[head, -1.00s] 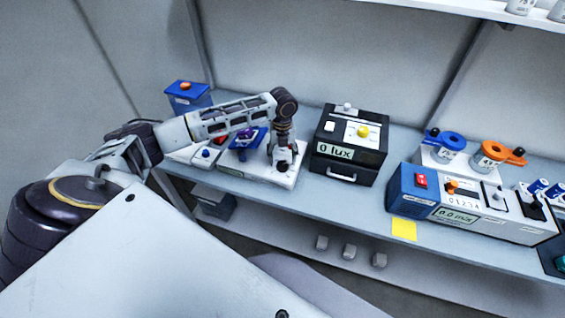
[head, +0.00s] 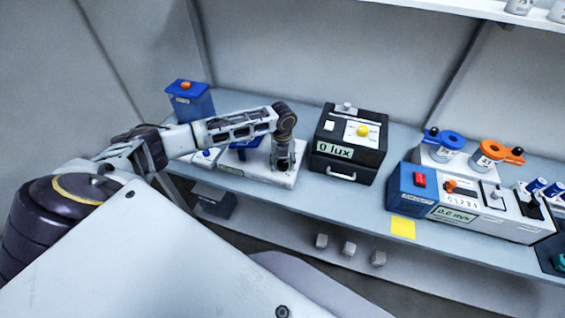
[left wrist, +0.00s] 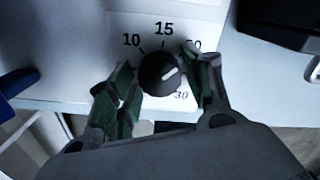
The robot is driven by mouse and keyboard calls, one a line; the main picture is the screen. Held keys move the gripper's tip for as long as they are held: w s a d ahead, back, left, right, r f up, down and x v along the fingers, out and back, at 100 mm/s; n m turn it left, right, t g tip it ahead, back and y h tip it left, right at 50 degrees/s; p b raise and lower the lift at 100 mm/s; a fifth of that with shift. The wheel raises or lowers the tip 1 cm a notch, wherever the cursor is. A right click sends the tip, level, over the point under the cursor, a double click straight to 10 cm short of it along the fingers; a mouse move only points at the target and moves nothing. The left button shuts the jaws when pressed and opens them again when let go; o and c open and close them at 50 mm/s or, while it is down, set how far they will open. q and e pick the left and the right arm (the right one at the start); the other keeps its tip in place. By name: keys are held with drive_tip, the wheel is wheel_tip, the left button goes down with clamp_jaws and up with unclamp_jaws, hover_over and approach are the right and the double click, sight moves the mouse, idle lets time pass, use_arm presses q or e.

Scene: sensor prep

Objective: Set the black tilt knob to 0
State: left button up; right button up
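The black tilt knob (left wrist: 160,74) shows in the left wrist view on a white panel printed with 10, 15, a partly covered number and 30. The blue tilt platform (head: 243,153) is partly behind my arm. My right gripper is not in view.
A black lux box (head: 348,160) reading 0 lux stands just right of the tilt base. A blue box with an orange button (head: 188,103) stands at the left. A blue-and-white meter (head: 470,208) and a yellow note (head: 403,228) are further right on the shelf.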

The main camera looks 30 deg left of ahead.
use_arm(q)
drive_tip(key=c, duration=0.6)
